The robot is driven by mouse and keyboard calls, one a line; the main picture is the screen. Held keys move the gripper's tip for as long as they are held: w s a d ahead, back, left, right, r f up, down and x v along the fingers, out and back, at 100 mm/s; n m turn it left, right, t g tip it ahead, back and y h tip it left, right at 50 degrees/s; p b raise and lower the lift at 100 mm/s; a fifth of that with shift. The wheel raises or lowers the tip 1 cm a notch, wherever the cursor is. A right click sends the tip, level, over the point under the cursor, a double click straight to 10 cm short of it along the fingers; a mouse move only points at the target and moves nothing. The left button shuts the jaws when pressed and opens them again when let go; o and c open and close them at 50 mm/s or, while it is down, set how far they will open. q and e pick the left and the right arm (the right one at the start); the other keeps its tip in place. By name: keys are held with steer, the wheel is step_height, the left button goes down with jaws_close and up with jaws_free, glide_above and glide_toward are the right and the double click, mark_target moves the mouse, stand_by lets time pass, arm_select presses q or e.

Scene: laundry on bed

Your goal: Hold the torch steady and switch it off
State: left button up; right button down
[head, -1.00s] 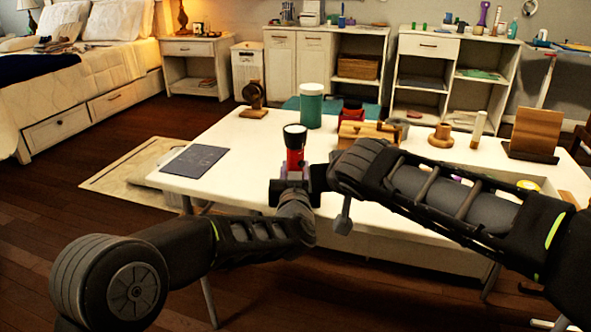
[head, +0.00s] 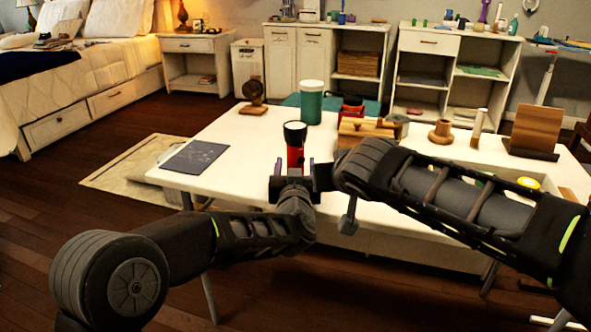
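The torch (head: 295,157) is upright near the front of the white table, with a red body and a black head on top. The torch's lower end is hidden behind the gripper. My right gripper (head: 322,177) is just right of the torch, largely hidden by its own wrist, and its fingers cannot be made out.
On the white table (head: 235,133) are a dark flat panel (head: 195,157) at left, a green jar (head: 311,103) behind the torch, and a wooden box (head: 368,130) at centre back. A wooden stand (head: 535,130) is at right. The table is clear between panel and torch.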

arm_select(q)
steer(key=s, duration=1.2)
